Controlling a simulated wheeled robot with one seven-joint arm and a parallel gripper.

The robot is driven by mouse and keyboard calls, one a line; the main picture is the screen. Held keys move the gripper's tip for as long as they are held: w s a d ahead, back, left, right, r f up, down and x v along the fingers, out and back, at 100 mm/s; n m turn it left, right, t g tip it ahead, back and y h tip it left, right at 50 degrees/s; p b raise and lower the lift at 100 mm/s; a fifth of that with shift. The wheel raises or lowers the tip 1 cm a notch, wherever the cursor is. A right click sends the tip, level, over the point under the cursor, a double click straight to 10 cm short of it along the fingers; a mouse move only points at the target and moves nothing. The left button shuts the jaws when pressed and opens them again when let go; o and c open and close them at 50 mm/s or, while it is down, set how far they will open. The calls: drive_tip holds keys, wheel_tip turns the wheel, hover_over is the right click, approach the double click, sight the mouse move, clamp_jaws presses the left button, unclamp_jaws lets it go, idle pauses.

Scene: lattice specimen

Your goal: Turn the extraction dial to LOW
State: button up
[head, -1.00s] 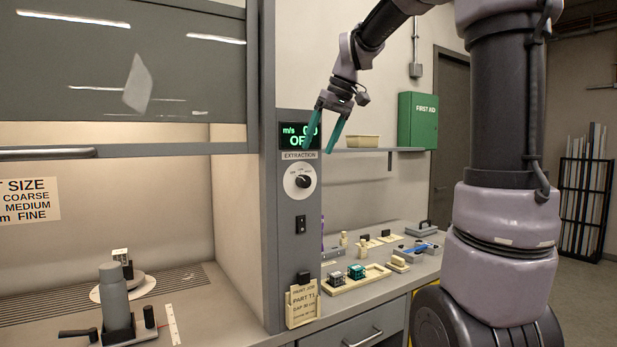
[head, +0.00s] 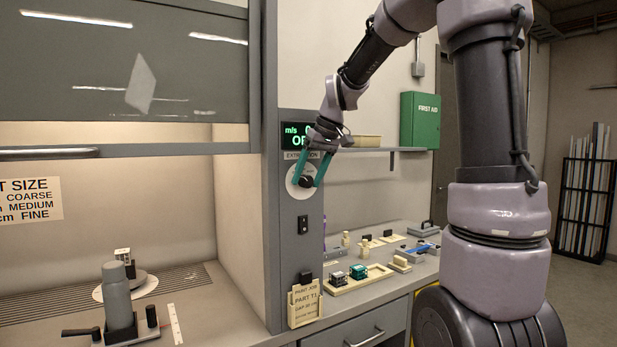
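The extraction dial is a black knob (head: 305,181) on a round white plate (head: 294,188), on the grey post of the fume hood. My gripper (head: 306,184) is in front of the dial, with its two teal fingers apart, one on each side of the knob. I cannot tell whether the fingers touch the knob. The fingers and wrist hide part of the plate, and the dial's markings and pointer cannot be read.
A small black switch (head: 302,224) sits below the dial, and a job card holder (head: 305,303) lower on the post. The hood's glass sash (head: 60,70) is at left. A shelf (head: 375,150) and a bench (head: 400,285) with trays and small blocks lie to the right.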

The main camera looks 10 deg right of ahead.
clamp_jaws()
drive_tip(key=y, duration=0.1)
drive_tip(key=m+g+y, duration=0.1)
drive_tip(key=y, duration=0.1)
drive_tip(key=shift+w+d+f+y, duration=0.1)
drive_tip(key=shift+w+d+y, duration=0.05)
drive_tip(key=shift+d+y, duration=0.2)
drive_tip(key=shift+d+f+m+g+y, duration=0.1)
drive_tip(key=shift+m+g+y, duration=0.15)
drive_tip(key=shift+y, duration=0.85)
drive_tip(key=shift+d+f+m+g+y, duration=0.15)
drive_tip(key=shift+m+y, duration=0.1)
drive_tip(key=shift+y, duration=0.8)
drive_tip(key=shift+a, duration=0.1)
drive_tip(key=shift+o, duration=1.5)
unclamp_jaws()
